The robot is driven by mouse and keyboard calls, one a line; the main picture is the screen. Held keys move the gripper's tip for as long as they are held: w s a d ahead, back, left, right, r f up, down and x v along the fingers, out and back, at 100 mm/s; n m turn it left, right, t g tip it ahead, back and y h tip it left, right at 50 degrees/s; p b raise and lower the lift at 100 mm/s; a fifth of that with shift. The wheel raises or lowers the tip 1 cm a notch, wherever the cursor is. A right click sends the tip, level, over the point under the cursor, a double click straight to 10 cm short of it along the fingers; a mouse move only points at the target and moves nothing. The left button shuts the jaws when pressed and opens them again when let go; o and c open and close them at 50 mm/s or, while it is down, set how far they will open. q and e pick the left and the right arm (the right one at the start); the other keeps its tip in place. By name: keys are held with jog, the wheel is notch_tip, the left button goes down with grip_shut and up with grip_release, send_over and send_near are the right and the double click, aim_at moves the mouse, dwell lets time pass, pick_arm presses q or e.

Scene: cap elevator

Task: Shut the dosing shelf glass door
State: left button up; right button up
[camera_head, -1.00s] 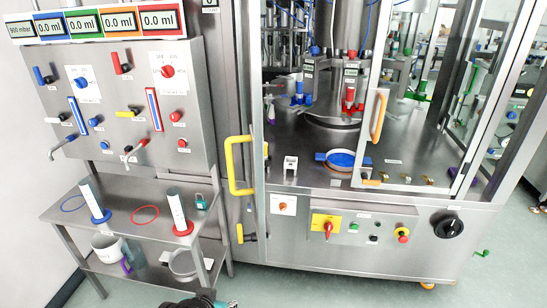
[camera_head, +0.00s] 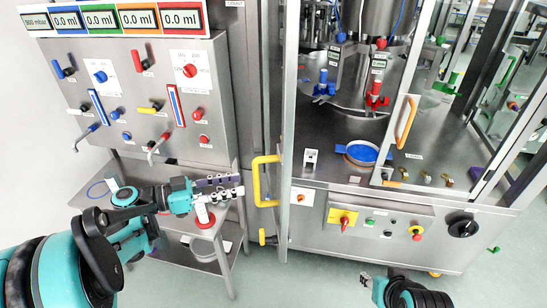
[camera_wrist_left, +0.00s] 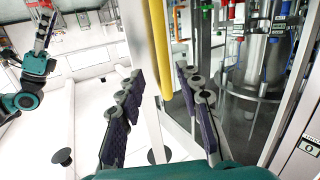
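A yellow handle (camera_head: 258,180) stands on a tall, narrow metal frame (camera_head: 288,120) at the cabinet's front left. That door looks nearly edge-on. Another glass door with an orange handle (camera_head: 405,121) is at the right. No label tells which door belongs to the dosing shelf. My left gripper (camera_head: 236,187) is open and empty, left of the yellow handle and apart from it. In the left wrist view the yellow bar (camera_wrist_left: 159,45) shows beyond and between the open fingertips (camera_wrist_left: 160,76).
A steel side table (camera_head: 180,170) with a red-based cylinder (camera_head: 204,217) is below my left gripper. A panel with valves and taps (camera_head: 140,100) is above it. Inside the cabinet are a blue dish (camera_head: 362,152) and a white block (camera_head: 311,158). The floor in front is clear.

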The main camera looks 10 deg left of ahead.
pick_arm(q)
jog(key=shift+m+h, duration=0.5)
jog(key=x, duration=0.2)
jog(key=r+x, duration=0.1)
jog(key=x, duration=0.1)
jog(key=b+x, duration=0.1)
jog(key=x, duration=0.2)
jog(key=shift+w+a+r, duration=0.15)
jog(key=shift+w, duration=0.15)
grip_shut()
